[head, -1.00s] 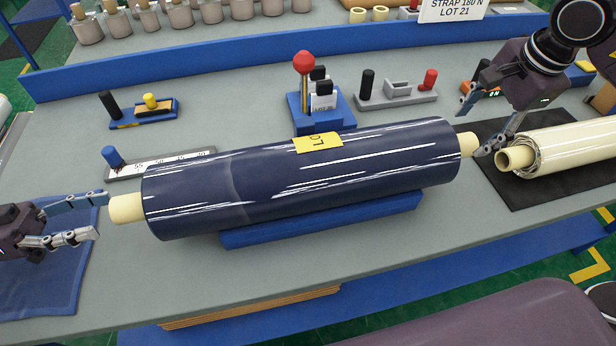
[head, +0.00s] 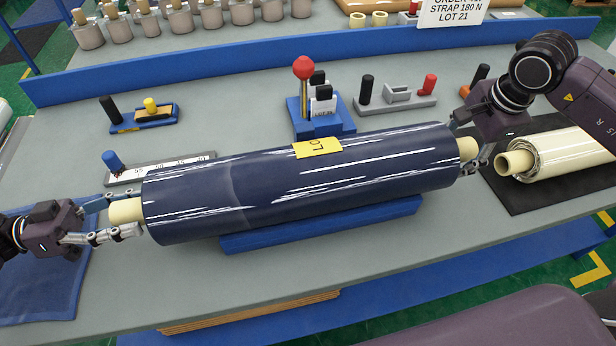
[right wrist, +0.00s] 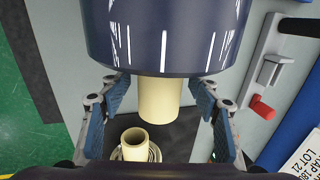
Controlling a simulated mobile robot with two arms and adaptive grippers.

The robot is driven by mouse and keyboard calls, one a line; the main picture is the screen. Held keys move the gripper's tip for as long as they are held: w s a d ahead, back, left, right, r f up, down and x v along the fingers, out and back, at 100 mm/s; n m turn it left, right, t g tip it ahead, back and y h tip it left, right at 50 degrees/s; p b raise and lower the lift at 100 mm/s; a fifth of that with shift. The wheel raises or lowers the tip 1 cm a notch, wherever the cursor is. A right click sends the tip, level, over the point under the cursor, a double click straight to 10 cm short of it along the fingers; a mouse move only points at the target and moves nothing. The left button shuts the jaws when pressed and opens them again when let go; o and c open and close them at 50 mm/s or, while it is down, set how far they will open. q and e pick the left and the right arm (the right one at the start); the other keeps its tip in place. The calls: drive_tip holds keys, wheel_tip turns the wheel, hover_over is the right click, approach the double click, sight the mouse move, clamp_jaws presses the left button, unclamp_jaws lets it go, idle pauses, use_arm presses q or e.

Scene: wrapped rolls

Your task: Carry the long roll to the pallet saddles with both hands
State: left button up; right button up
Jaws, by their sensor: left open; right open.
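The long roll (head: 300,185), wrapped in dark blue film with a yellow label (head: 318,148), rests on a blue cradle (head: 322,226) on the bench. Cream core ends stick out at both sides. My left gripper (head: 122,216) is open, its fingers either side of the left core end (head: 126,211). My right gripper (head: 470,146) is at the right core end (head: 468,148). In the right wrist view its open blue-padded fingers (right wrist: 160,100) stand either side of the core (right wrist: 159,98), with gaps. The pallet saddles are not clearly in view.
A cream roll (head: 565,155) lies on a black mat (head: 510,193) at the right. A blue stand with a red knob (head: 303,68) and a grey holder (head: 397,98) stand behind the long roll. A blue cloth (head: 45,290) lies at the front left.

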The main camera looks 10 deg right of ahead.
use_arm(q)
clamp_jaws()
use_arm(e)
clamp_jaws()
use_arm(q)
drive_tip(key=shift+w+r, duration=0.1)
drive_tip(key=shift+r, duration=0.2)
use_arm(e)
drive_tip(key=shift+w+r, duration=0.1)
drive_tip(key=shift+r, duration=0.2)
